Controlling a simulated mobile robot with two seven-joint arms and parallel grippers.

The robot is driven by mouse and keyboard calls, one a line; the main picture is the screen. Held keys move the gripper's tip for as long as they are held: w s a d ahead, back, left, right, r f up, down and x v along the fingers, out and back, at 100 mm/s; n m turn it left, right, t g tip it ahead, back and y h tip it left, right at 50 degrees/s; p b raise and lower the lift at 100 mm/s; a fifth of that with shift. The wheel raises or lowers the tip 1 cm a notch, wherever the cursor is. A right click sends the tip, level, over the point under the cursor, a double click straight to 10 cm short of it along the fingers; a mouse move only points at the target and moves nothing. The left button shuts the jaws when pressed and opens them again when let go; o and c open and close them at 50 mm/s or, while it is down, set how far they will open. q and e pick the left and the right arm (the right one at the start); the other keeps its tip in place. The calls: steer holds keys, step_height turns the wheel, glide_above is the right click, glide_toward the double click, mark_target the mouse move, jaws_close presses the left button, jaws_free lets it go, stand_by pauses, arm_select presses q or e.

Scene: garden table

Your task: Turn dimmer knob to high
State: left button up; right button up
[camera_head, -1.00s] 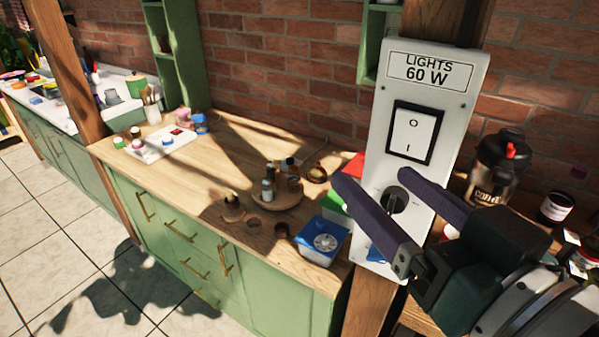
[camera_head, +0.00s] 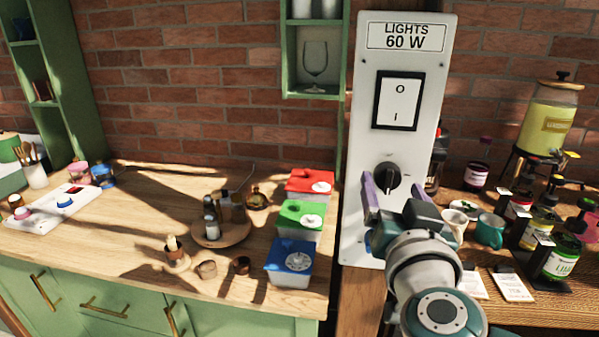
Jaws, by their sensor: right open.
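The white control panel (camera_head: 356,120) stands upright on a wooden post and reads "LIGHTS 60 W". Its rocker switch (camera_head: 398,100) sits above the black round dimmer knob (camera_head: 386,178). The knob's lower part lies close to my gripper in the picture; its pointer setting is too small to read. My right gripper (camera_head: 390,192) is in front of the panel at the knob's height. Its purple fingers are apart, one to the left of the knob and one to the right. I cannot tell whether they touch it. My left gripper is not in view.
Left of the panel, red, green and blue lidded boxes (camera_head: 291,257) stand on the wooden counter (camera_head: 130,250). A round tray (camera_head: 236,236) holds several bottles. Right of it are a teal mug (camera_head: 490,231), jars and a drink dispenser (camera_head: 548,118). A brick wall is behind.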

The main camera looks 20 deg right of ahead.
steer(key=shift+x, duration=0.85)
steer(key=shift+a, duration=0.1)
jaws_close()
